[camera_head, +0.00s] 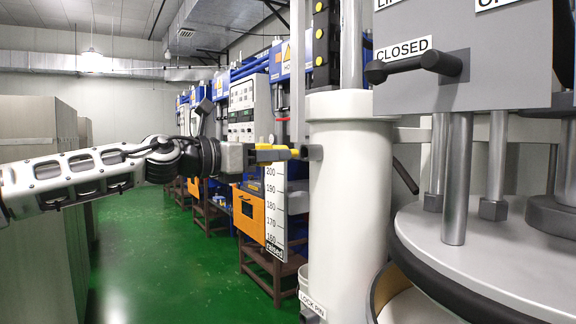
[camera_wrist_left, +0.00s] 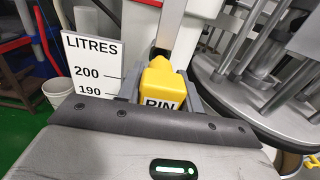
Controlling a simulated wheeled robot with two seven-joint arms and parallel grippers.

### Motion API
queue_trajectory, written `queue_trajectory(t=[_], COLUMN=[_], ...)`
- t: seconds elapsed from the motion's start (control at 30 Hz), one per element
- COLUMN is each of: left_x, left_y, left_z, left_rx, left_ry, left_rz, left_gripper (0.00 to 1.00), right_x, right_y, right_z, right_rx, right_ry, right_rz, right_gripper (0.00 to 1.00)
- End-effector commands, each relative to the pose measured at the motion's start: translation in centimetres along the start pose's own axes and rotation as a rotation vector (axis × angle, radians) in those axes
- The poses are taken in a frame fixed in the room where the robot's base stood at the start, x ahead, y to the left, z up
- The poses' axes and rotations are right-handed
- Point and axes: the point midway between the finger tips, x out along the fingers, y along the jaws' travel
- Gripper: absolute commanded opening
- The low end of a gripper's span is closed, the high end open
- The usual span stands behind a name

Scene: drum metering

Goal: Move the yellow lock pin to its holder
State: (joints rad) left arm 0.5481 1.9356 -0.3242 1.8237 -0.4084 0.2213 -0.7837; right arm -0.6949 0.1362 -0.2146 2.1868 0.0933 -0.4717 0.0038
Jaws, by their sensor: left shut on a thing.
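The yellow lock pin (camera_head: 283,153) is a yellow block lettered PIN. It also shows in the left wrist view (camera_wrist_left: 163,88). My left gripper (camera_head: 268,154) is shut on it, with a grey finger on each side of the block in the left wrist view (camera_wrist_left: 160,97). The pin's dark end points at a small dark boss (camera_head: 315,152) on the white column (camera_head: 348,200). I cannot tell whether its tip is inside the boss. A label reading LOCK PIN (camera_head: 312,305) shows low at the column's foot; the holder itself is not clear. My right gripper is out of view.
A white litre scale (camera_head: 275,205) marked "raised" hangs just behind and below the pin. A round grey drum lid (camera_head: 490,260) and a grey panel with a CLOSED lever (camera_head: 420,68) stand to the right. The green floor (camera_head: 165,260) at left is open.

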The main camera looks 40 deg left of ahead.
Motion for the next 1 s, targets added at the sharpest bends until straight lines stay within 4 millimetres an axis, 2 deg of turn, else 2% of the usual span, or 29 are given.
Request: queue_trajectory(t=[0.23,0.77,1.0], left_x=[-1.1,-1.6,-2.7], left_y=[0.0,0.0,0.0], left_z=[-0.2,0.0,-0.2], left_rx=[0.001,-0.001,0.001], left_ry=[-0.002,-0.002,-0.003], left_rz=[0.002,0.002,0.003], left_gripper=[0.00,0.00,0.00], right_x=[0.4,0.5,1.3], right_y=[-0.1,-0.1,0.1], right_z=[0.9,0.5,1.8], right_rx=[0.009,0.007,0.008], right_ry=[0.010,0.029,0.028], right_rz=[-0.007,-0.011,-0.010], right_gripper=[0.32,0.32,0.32])
